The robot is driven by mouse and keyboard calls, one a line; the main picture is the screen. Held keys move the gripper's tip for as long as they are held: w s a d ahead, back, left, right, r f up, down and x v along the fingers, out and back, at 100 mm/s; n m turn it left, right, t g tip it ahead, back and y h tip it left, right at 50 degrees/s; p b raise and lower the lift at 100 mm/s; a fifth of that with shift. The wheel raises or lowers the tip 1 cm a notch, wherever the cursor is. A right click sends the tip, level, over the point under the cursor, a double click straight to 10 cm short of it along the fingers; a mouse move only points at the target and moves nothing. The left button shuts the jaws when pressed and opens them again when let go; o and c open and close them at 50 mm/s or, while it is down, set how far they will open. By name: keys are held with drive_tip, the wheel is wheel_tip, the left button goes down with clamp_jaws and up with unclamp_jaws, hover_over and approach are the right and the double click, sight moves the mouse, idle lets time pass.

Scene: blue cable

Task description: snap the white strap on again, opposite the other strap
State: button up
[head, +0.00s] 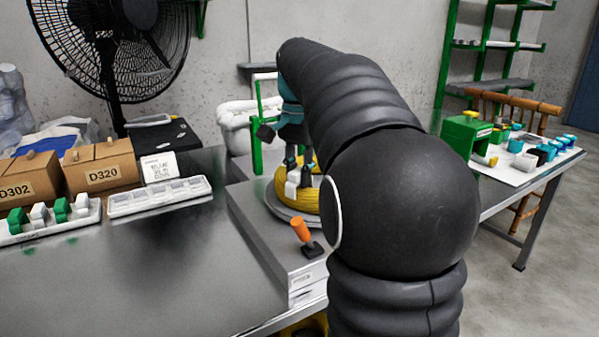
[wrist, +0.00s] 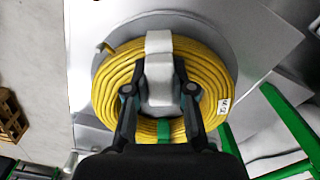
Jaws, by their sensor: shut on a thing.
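A coil of yellow cable (wrist: 107,87) lies on a round grey plate (wrist: 217,36); it also shows in the head view (head: 276,203). The white strap (wrist: 158,42) lies across the upper part of the coil in the wrist view, and its white also shows in the head view (head: 292,184). My gripper (wrist: 159,68) is shut on the white strap, one finger on each side. A green strap (wrist: 163,131) is around the lower part of the coil, opposite the white one. I cannot tell whether the white strap is fully seated. My arm hides part of the coil in the head view.
An orange-handled lever (head: 301,230) stands in front of the coil. A green frame (head: 256,130) rises behind it. A white tray (head: 160,197), cardboard boxes (head: 102,168) and a strap rack (head: 50,232) are at left. The table's front left is clear.

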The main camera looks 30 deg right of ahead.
sight(299, 170)
drive_tip(key=shift+f, duration=0.25)
idle(0.5)
drive_tip(key=o, duration=1.1)
drive_tip(key=shift+r, duration=3.5)
